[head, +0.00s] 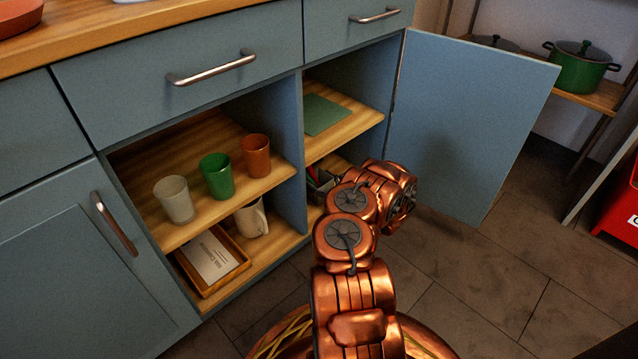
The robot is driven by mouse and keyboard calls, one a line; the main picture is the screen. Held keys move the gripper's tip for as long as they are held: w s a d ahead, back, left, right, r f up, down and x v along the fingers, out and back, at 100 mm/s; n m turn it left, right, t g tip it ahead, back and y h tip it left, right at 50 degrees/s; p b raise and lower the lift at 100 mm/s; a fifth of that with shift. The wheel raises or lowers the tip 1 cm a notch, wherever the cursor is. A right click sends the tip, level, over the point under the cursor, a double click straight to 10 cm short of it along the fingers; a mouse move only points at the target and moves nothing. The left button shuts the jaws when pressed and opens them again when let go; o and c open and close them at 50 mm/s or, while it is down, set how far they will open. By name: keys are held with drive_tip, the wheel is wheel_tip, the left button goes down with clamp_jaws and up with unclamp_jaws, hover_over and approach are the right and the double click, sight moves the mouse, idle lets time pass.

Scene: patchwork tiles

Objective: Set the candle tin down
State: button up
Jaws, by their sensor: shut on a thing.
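I cannot make out the candle tin in the head view. My gripper is not visible either; my copper-coloured arm hides the area around its end. The arm reaches forward from the bottom middle to the front of the cabinet's open right compartment. What the gripper holds cannot be seen.
The cabinet's upper shelf (190,141) carries a white cup (174,200), a green cup (217,176) and a brown cup (256,156). Below are a mug (251,219) and a wooden tray (237,273). A green mat (323,114) lies right. The open door (470,120) bounds the right side.

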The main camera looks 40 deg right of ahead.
drive_tip(key=shift+f, duration=0.1)
drive_tip(key=o, duration=1.1)
drive_tip(key=shift+c, duration=0.2)
drive_tip(key=shift+s+r, duration=0.15)
drive_tip(key=shift+r, duration=0.05)
drive_tip(key=s+p, duration=0.4)
drive_tip(key=s, duration=0.7)
drive_tip(key=shift+s+a+p, duration=0.15)
drive_tip(key=shift+s+p, duration=0.2)
drive_tip(key=shift+s, duration=0.05)
drive_tip(key=shift+f, duration=0.1)
